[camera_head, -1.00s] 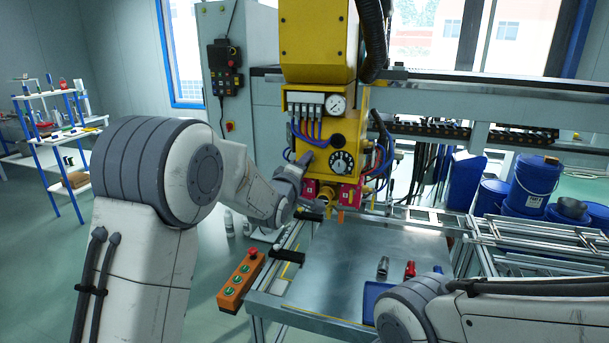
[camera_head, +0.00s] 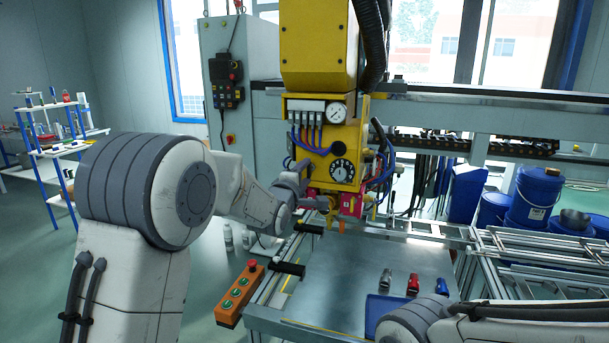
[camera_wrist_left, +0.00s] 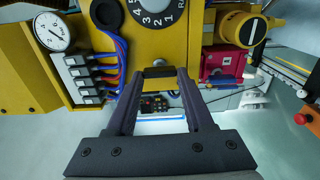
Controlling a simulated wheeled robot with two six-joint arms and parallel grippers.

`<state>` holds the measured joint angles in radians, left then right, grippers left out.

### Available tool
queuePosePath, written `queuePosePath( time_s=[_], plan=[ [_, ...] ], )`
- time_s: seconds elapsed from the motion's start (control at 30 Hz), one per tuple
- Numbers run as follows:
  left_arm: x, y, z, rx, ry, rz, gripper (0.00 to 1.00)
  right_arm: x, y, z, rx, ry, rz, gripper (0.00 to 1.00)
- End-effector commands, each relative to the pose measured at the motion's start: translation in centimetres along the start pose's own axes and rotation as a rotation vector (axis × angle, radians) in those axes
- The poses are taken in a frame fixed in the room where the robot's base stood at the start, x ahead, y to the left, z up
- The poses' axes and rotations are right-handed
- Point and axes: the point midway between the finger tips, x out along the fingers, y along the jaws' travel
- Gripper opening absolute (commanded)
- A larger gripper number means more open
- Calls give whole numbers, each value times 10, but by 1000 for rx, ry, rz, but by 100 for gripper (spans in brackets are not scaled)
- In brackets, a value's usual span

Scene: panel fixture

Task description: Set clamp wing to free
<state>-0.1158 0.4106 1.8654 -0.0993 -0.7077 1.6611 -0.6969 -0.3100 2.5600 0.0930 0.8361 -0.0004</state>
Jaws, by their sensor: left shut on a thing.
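My left gripper (camera_head: 308,184) is at the lower front of the yellow machine head (camera_head: 318,125). In the left wrist view its two fingers (camera_wrist_left: 158,76) converge on a small dark piece (camera_wrist_left: 158,72) at the yellow panel's lower edge and are shut on it. I cannot tell for sure whether this piece is the clamp wing. In the head view the gripper and wrist partly hide the magenta parts. My right gripper is not in view.
A numbered black dial (camera_head: 342,171) and a pressure gauge (camera_head: 336,112) are close above the gripper, with blue hoses (camera_head: 312,142) beside them. An orange button box (camera_head: 240,294) stands left.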

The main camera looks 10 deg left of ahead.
Motion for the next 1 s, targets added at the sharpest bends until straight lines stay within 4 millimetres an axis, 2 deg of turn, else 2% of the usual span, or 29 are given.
queuePosePath(
  time_s=[0.13,0.17,0.2,0.23,0.53,0.63,0.77,1.0],
  plan=[
    [0,-1,-1,-4,3,-2,0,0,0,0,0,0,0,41],
    [0,-1,-1,-4,3,-2,60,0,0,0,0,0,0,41],
    [0,-1,-1,-4,3,-2,75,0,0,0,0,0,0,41],
    [0,-1,-1,-4,2,-2,82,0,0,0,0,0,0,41],
    [0,0,0,-1,0,-1,82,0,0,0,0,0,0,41],
    [-6,-1,0,-1,1,0,82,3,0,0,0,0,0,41],
    [-26,-2,0,-1,1,1,82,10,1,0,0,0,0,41],
    [-75,-1,0,-2,1,2,82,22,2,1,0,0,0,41]
  ],
)
